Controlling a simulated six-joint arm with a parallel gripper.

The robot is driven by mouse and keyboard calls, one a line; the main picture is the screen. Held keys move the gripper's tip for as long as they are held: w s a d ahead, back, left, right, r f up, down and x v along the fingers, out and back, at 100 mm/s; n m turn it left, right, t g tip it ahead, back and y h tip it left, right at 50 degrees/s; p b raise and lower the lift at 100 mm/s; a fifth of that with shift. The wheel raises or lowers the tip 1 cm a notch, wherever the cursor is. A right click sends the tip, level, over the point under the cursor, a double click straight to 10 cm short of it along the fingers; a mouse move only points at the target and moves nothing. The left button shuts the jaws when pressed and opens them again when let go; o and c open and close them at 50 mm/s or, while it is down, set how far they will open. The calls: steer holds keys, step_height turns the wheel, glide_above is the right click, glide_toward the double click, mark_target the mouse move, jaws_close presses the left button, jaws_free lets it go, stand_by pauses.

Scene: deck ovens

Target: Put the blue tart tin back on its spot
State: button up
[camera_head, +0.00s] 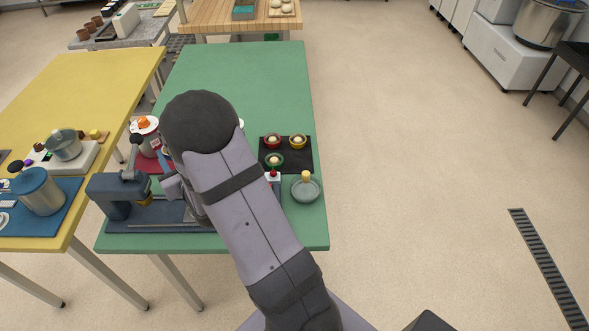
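I cannot make out a blue tart tin in this view; my arm covers the middle of the green table. A black tray (300,167) lies right of my arm. On it are a red tin (266,142), a yellow tin (304,143) and a green tin (267,162), each with a pale filling. The front right quarter of the tray is bare. My gripper's fingers are not visible. A grey part of my arm shows at its left edge, near a blue-grey machine, but I cannot tell whether the fingers are there.
The green table (240,65) is clear at its far end. A grey-green bowl (305,194) with a yellow-topped item stands in front of the tray. Left of my arm are the blue-grey machine (112,197) on a dark mat and a red mat (143,163). A yellow table (90,85) stands left.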

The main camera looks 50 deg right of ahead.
steer(key=w+d+r+n+y+b, duration=0.1)
steer(key=d, duration=0.1)
steer(key=w+d+r+n+y+b, duration=0.1)
steer(key=d+r, duration=0.1)
steer(key=d, duration=0.1)
steer(key=w+d+r+n+y+b, duration=0.1)
steer(key=w+d+y+b, duration=0.1)
steer(key=shift+d+r+t, duration=0.15)
steer(key=shift+r+t, duration=0.05)
steer(key=shift+t, duration=0.1)
steer(key=n+g+y+b, duration=0.2)
steer(key=n+y+b, duration=0.4)
steer(key=b, duration=0.6)
glide_above(305, 165)
step_height(305, 165, down, 8)
steer(key=m+y, duration=0.1)
steer(key=shift+f, duration=5.1)
steer(key=shift+f+b, duration=0.15)
steer(key=shift+b, duration=0.15)
steer(key=o, duration=1.1)
